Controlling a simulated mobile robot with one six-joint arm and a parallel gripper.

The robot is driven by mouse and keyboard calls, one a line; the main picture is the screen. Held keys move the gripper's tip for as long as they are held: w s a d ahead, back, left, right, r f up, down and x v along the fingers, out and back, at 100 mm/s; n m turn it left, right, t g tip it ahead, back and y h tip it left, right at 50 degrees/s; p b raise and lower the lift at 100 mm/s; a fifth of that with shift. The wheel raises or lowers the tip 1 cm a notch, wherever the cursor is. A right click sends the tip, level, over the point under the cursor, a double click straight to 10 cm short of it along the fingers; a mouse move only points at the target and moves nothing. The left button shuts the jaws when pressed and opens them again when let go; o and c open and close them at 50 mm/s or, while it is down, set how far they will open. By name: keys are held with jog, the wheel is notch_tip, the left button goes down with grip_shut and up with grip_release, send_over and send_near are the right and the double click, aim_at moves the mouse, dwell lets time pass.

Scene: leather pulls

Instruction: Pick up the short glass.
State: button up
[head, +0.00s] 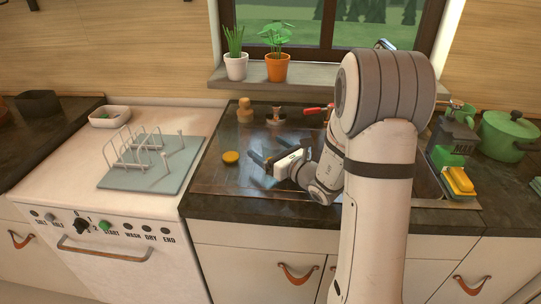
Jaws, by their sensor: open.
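My gripper (262,160) is at the middle of the dark counter, low over its surface, with its dark bluish fingers pointing left. It is open. A faint, pale, see-through shape (266,181) shows just below the fingers; it may be the short glass, but I cannot tell for sure. I cannot tell whether the fingers are around it or only beside it. My arm covers much of the counter to the right of the gripper.
A yellow round thing (231,157) lies just left of my gripper. A wooden object (245,110) and a small item (277,117) stand behind. A rack (148,150) on a grey-blue mat is left. A green pot (507,135) and sponges (459,181) are right.

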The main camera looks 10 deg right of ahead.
jog(key=shift+c, duration=0.4)
jog(key=c, duration=1.1)
